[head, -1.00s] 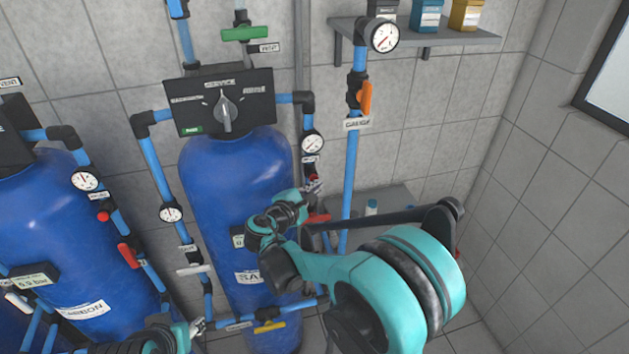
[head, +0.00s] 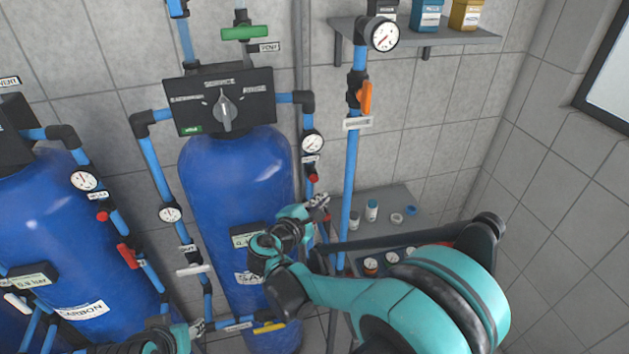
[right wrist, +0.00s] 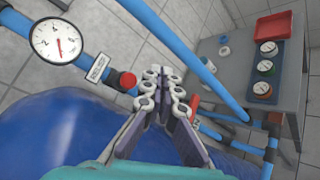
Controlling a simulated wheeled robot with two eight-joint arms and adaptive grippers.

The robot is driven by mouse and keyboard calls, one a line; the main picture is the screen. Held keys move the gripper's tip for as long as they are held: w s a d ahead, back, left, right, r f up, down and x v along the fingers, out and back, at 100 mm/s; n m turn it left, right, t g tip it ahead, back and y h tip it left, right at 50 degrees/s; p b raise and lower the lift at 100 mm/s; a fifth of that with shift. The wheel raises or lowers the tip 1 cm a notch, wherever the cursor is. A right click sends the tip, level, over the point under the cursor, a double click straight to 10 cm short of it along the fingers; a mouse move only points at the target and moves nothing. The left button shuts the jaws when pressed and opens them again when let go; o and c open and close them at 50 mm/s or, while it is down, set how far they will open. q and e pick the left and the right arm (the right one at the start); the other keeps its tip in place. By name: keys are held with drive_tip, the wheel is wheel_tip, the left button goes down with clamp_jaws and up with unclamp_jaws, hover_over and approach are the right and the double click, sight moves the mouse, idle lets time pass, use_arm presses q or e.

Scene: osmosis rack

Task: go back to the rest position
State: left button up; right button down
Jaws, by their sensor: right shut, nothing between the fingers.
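My right gripper (head: 319,202) is in front of the right side of the blue sand tank (head: 235,175), close to the pipe with the small gauge. In the right wrist view its two fingers (right wrist: 162,78) are together with nothing between them. It appears apart from the red button (right wrist: 127,81) and the blue pipes. My left gripper (head: 198,326) shows small at the lower edge, near the pipes between the two tanks. Its fingers are too small to tell open or shut. My right arm covers the tank's lower right part.
A low grey shelf (head: 395,198) with small jars and a red tray (right wrist: 273,28) stands at the right. A vertical blue pipe (head: 349,200) with an orange-handled valve (head: 366,97) rises beside my right gripper.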

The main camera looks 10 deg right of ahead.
drive_tip(key=shift+s, duration=0.15)
idle(0.3)
drive_tip(key=s+d+f+m+g+y+b, duration=0.2)
drive_tip(key=s+d+f+m+y+b, duration=0.15)
drive_tip(key=s+f+b, duration=0.3)
drive_tip(key=s+d+f+m+g+y+b, duration=0.2)
drive_tip(key=s+f+m+b, duration=0.35)
drive_tip(key=f, duration=0.25)
drive_tip(key=s+a+f+m+y+b, duration=0.4)
drive_tip(key=s+f+m+b, duration=0.3)
drive_tip(key=s+f, duration=0.3)
drive_tip(key=shift+s+a+f+y, duration=0.25)
drive_tip(key=shift+s+y, duration=0.2)
drive_tip(key=shift+s, duration=0.4)
